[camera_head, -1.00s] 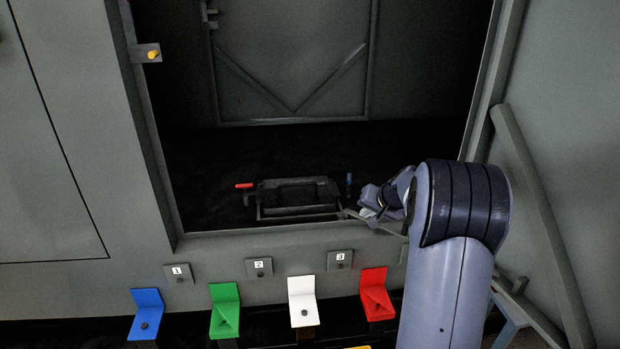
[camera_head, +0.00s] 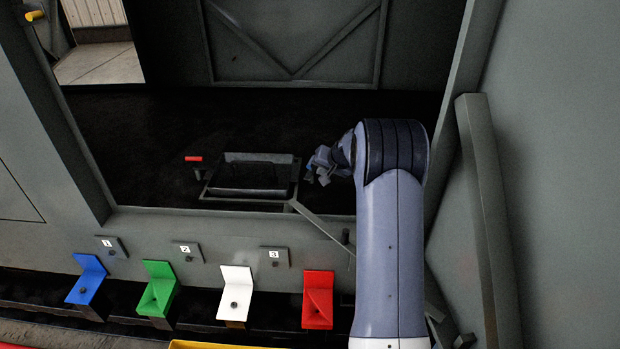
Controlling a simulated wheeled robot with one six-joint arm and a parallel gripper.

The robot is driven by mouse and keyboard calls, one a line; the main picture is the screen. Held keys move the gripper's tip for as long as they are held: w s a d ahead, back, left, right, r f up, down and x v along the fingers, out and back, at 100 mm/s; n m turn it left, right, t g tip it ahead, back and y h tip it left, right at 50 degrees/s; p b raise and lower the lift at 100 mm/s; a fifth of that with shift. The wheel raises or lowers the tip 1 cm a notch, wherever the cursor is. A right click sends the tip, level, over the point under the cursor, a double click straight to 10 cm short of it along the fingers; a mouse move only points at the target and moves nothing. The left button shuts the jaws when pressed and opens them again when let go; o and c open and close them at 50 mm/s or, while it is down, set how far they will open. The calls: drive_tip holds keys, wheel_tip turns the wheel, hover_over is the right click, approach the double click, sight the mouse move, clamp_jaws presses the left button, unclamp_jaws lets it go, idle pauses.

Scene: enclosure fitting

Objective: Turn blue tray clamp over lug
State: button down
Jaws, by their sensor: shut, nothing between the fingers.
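The tray (camera_head: 207,196) is a dark rectangular frame with a handle, low inside the enclosure opening. The blue clamp (camera_head: 309,171) shows only as a small blue patch just right of the tray, mostly hidden by my gripper. My gripper (camera_head: 316,176) is shut and empty beside the blue clamp; I cannot tell whether they touch. The red clamp (camera_head: 193,159) stands at the tray's left side, its red bar lying level. The lug on the blue side cannot be made out.
Blue (camera_head: 87,279), green (camera_head: 158,288), white (camera_head: 235,293) and red (camera_head: 318,300) brackets stand along the front, below plates numbered 1 to 3. A thin bar (camera_head: 320,222) slopes from the tray's right corner. The enclosure's right post (camera_head: 459,130) stands close to my arm.

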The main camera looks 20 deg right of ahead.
drive_tip(key=shift+w+a+r, duration=0.2)
drive_tip(key=shift+w+a, duration=0.1)
drive_tip(key=shift+w, duration=0.1)
drive_tip(key=shift+w+a, duration=0.2)
drive_tip(key=shift+a, duration=0.1)
drive_tip(key=shift+a+r+p, duration=0.1)
drive_tip(key=shift+r+p, duration=0.1)
drive_tip(key=shift+p, duration=0.4)
